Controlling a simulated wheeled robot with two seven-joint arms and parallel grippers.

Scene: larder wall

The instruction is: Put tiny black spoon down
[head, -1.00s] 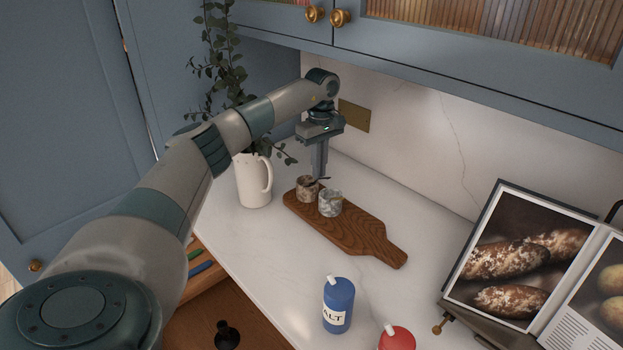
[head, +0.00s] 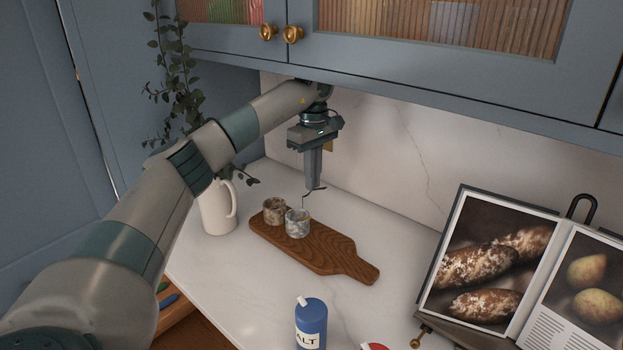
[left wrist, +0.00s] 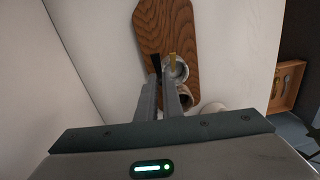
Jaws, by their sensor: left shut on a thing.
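My left gripper (head: 313,184) points down behind the wooden board, shut on the tiny black spoon (head: 318,189). The spoon is a thin dark shape at the fingertips, its slender end hanging toward the grey marbled cup (head: 297,224). I cannot tell whether it touches the cup. A brown marbled cup (head: 273,211) stands beside the grey one; both are on the wooden board (head: 340,263). In the left wrist view a black end (left wrist: 156,63) shows by the fingertips, with a small gold-coloured piece beside it. My right gripper is not in view.
A white jug (head: 217,212) with a leafy plant stands left of the board. A blue salt bottle (head: 311,326) and an open book on a stand (head: 497,262) are nearer and right.

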